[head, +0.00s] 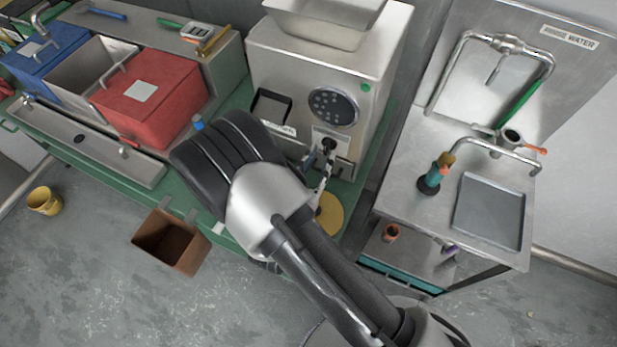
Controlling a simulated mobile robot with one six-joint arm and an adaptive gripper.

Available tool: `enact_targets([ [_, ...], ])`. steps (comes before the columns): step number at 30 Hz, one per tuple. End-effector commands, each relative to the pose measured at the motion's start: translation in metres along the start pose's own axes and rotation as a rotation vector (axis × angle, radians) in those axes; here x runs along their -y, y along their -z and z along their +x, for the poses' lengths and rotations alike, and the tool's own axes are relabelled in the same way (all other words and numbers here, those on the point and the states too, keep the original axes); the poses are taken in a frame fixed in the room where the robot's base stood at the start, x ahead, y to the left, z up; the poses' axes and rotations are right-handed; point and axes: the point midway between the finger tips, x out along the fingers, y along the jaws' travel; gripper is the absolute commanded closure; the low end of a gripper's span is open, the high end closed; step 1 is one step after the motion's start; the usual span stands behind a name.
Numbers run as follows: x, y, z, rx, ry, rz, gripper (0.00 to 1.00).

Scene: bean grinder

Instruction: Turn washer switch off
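A steel station with a "RINSE WATER" label (569,37) stands at the right; I take it to be the washer. Its upper pipe (462,55) bends over a steel back panel (468,88). A green bar (518,105) lies along the pipe's right side. I cannot tell which part is the switch, or its setting. My gripper (322,180) is in front of the grey grinder (318,60), left of the washer and apart from it. It is small and partly hidden by my arm, so its opening is unclear.
Red (160,100) and blue (45,58) bins sit at left.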

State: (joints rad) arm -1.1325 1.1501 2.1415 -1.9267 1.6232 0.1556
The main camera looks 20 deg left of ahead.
Motion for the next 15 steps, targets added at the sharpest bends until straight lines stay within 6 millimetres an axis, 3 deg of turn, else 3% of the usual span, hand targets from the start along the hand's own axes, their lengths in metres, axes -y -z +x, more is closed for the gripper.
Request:
enact_targets([
  [9, -0.002, 0.0, -0.069, 0.0, -0.008, -0.002, 0.7],
  [15, -0.001, 0.0, -0.093, 0.0, -0.002, 0.0, 0.7],
])
